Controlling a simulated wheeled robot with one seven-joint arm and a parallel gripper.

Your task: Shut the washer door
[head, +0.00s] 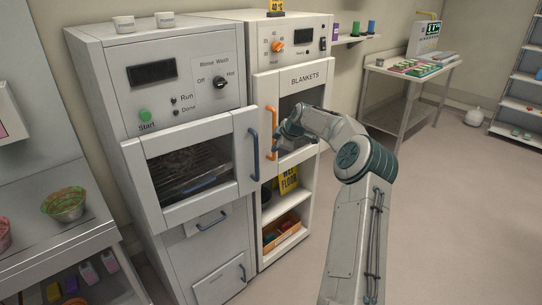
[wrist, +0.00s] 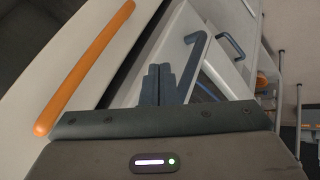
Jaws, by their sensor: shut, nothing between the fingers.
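In the wrist view the fingers (wrist: 158,82) point toward the white door; contact is unclear.
The blankets cabinet (head: 300,75) stands right beside the washer, with open shelves below holding a yellow sign (head: 289,180) and an orange bin (head: 280,232). A counter with a bowl (head: 64,204) is at left. A steel table (head: 412,80) stands behind.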

